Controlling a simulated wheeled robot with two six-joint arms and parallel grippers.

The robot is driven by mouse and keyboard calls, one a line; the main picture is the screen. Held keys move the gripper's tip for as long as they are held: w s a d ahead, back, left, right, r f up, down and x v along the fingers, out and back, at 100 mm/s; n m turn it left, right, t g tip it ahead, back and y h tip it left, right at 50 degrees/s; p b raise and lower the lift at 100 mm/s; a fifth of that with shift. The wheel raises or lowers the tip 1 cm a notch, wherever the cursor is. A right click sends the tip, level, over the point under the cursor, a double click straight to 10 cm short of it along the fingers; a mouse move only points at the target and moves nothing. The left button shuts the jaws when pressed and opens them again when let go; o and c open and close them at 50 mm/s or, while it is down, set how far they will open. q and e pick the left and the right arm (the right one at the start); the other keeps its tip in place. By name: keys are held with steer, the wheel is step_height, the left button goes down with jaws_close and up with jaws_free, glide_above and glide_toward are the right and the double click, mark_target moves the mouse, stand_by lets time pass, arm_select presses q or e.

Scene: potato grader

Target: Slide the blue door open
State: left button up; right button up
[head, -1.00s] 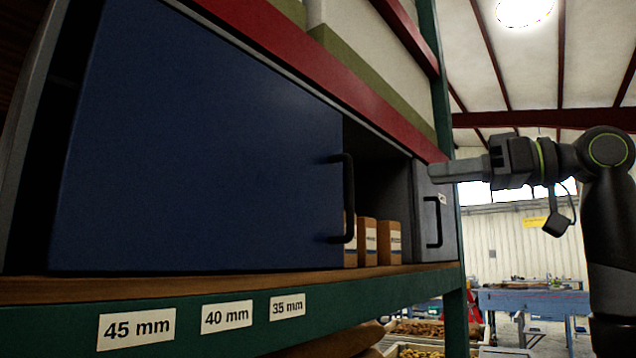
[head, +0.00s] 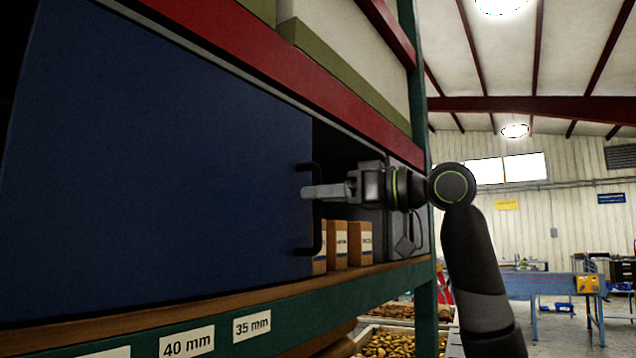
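The blue door (head: 150,170) is a large flat panel in a shelf cabinet and fills the left of the head view. A black upright bar handle (head: 317,240) sits near its right edge. To the right of the door the cabinet stands open on a dark space. My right gripper (head: 304,191) reaches in from the right, with its grey fingers at the handle's height and overlapping the handle in the picture. I see the fingers edge-on, so their gap is hidden, and I cannot tell whether they touch the handle. My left gripper is out of view.
Several small brown boxes (head: 338,244) stand on the shelf just right of the handle. A grey panel (head: 376,222) behind my gripper closes the cabinet's right end. A green shelf edge (head: 295,306) with size labels runs below. Potato crates (head: 390,341) lie lower right.

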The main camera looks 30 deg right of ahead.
mark_target(285, 194)
steer(key=shift+w+a, duration=0.45)
steer(key=shift+w, duration=0.05)
steer(key=shift+d, duration=0.1)
jaws_close()
steer(key=shift+s+a, duration=0.3)
steer(key=shift+a, duration=0.35)
steer(key=shift+s+a, duration=0.3)
steer(key=shift+a, duration=0.35)
jaws_free()
